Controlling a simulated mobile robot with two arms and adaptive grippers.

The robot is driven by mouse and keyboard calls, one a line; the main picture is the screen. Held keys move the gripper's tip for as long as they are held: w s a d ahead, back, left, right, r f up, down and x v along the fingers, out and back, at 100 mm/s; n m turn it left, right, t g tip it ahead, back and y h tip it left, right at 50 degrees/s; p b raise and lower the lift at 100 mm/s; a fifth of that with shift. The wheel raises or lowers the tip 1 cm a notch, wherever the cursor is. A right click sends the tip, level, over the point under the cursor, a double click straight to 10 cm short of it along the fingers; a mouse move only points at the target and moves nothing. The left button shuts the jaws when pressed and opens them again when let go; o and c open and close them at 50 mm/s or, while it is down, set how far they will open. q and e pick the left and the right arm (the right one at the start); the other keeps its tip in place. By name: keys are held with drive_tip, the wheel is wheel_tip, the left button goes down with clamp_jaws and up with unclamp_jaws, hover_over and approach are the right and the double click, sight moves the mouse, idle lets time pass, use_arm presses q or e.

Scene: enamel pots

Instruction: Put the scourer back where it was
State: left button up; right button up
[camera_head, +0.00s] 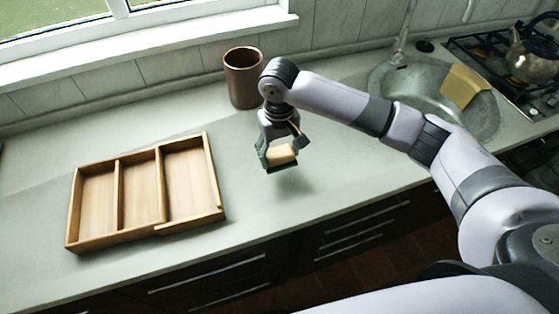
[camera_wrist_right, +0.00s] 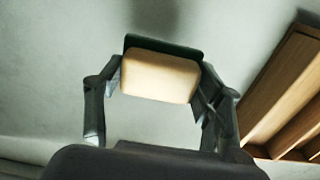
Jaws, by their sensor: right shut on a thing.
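The scourer (camera_head: 282,154) is a pale yellow sponge block with a dark green layer on one face. My right gripper (camera_head: 280,157) is shut on it and holds it over the counter, right of the wooden tray. A soft shadow lies on the counter just below it. In the right wrist view the scourer (camera_wrist_right: 160,76) sits between the two fingers (camera_wrist_right: 158,88), with its dark green side at the far edge. My left gripper is not in view.
A wooden tray (camera_head: 110,240) with three empty compartments lies on the left of the counter. A brown cylindrical pot (camera_head: 243,80) stands behind my right gripper. A metal sink (camera_head: 400,85) with a yellowish slab (camera_head: 464,86) and a kettle (camera_head: 535,55) on a hob are at right.

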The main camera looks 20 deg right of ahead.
sight(279, 164)
drive_tip(key=shift+f, duration=2.4)
drive_tip(key=shift+p, duration=0.3)
drive_tip(key=o, duration=1)
drive_tip(key=shift+f, duration=0.1)
wheel_tip(279, 164, up, 12)
drive_tip(key=shift+r+b, duration=0.15)
drive_tip(key=shift+b, duration=0.85)
